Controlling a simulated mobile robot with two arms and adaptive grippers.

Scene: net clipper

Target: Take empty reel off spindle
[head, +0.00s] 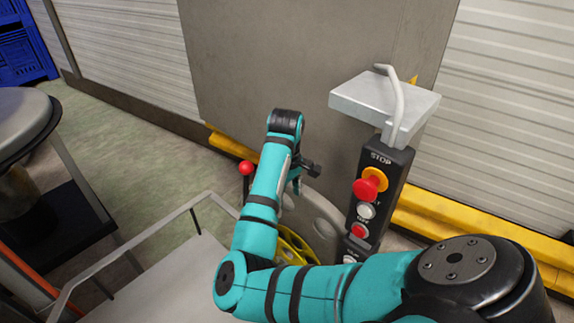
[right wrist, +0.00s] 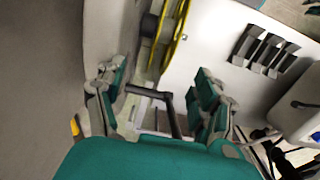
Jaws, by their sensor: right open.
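A yellow-rimmed reel (head: 291,250) shows low in the head view, partly hidden behind my right arm. A pale grey disc (head: 322,222) stands beside it. In the right wrist view the reel's yellow rims (right wrist: 177,35) show edge-on at the top centre, beyond the fingers. My right gripper (head: 297,180) is above the reel in the head view. In the right wrist view my right gripper (right wrist: 162,78) is open, its fingers spread apart. A dark bar (right wrist: 168,110) shows between the fingers; I cannot tell whether they touch it. The spindle cannot be made out. My left gripper is not in view.
A control post (head: 372,200) with STOP and other buttons stands right of my gripper, under a grey shelf (head: 365,98). A red-knobbed lever (head: 246,168) is left of my forearm. A grey wall panel (head: 310,60) stands behind. Green floor (head: 130,150) is open at left.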

